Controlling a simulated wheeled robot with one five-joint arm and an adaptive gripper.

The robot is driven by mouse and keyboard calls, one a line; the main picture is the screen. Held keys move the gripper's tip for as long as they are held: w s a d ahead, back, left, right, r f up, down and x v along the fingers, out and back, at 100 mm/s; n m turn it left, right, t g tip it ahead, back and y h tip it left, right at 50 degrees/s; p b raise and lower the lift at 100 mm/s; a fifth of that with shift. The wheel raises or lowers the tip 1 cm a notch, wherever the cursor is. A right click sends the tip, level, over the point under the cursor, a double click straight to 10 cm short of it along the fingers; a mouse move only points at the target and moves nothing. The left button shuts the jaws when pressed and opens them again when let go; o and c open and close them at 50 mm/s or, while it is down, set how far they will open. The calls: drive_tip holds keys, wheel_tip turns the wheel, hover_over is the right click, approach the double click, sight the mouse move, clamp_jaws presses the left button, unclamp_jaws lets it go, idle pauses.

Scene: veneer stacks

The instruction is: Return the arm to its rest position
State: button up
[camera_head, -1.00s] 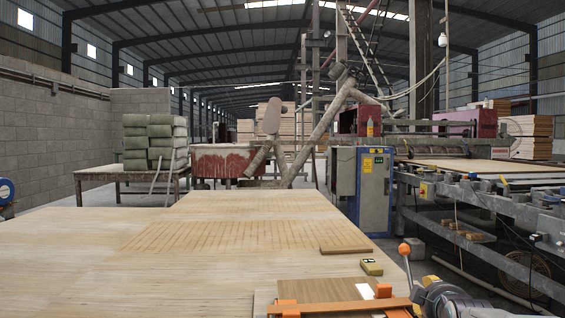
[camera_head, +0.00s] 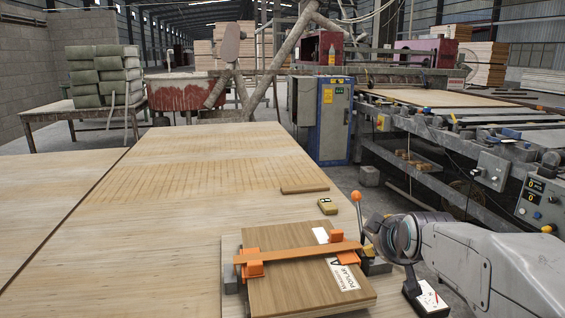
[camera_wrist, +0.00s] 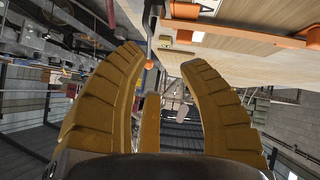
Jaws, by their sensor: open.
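My arm (camera_head: 465,262) reaches in from the lower right in the head view, beside the stack table's right edge. A veneer stack labelled poplar (camera_head: 290,285) lies on the table under a strap with orange clamps (camera_head: 252,264).
The wide veneer-topped table (camera_head: 170,220) fills the left and middle. A small yellowish box (camera_head: 327,206) and a thin wooden strip (camera_head: 304,188) lie on it. A conveyor machine (camera_head: 440,125) and a blue-grey cabinet (camera_head: 325,120) stand right and behind.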

drive_tip(key=s+a+r+m+g+p, duration=0.1)
drive_tip(key=s+r+g+p, duration=0.1)
drive_tip(key=s+r+p, duration=0.3)
drive_tip(key=s+a+r+m+g+p, duration=0.1)
drive_tip(key=s+r+p, duration=0.4)
drive_tip(key=s+p, duration=0.6)
drive_tip(key=s+a+r+m+g+p, duration=0.1)
drive_tip(key=s+r+g+p, duration=0.3)
drive_tip(key=s+p, duration=0.4)
drive_tip(key=s+r+m, duration=0.1)
drive_tip(key=s, duration=0.5)
drive_tip(key=shift+s+a+r+m+y+p, duration=0.2)
drive_tip(key=shift+a+r+m+y+p, duration=0.1)
drive_tip(key=shift+m+y, duration=0.1)
